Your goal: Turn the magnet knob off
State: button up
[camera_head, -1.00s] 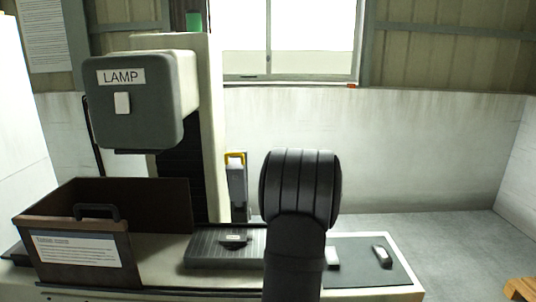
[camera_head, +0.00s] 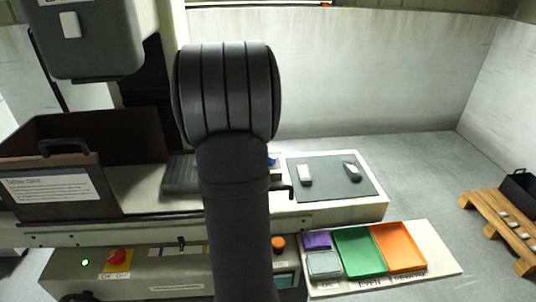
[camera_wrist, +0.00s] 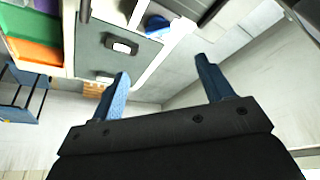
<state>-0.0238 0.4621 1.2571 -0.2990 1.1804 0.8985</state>
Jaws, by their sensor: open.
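A red knob (camera_head: 117,257) on a yellow plate sits on the front control panel (camera_head: 150,272), at lower left in the head view. Its marks are too small to read surely. A dark ribbed plate (camera_head: 180,176), part hidden by my arm, lies on the machine bed. A small black lever (camera_head: 286,190) shows at the bed's edge right of my arm. I cannot tell which of these is the magnet knob. My gripper (camera_wrist: 163,88) is open and empty in the wrist view, its blue fingers wide apart. In the head view my arm hides it.
Purple, green (camera_head: 358,251) and orange (camera_head: 398,246) trays lie at front right. A wooden pallet (camera_head: 500,222) is far right.

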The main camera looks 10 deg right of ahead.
jog(key=shift+m, duration=0.4)
jog(key=x, duration=1.6)
jog(key=shift+w+d+f, duration=0.1)
jog(key=shift+w+d, duration=0.05)
jog(key=shift+d, duration=0.25)
jog(key=c, duration=1)
jog(key=shift+o, duration=0.2)
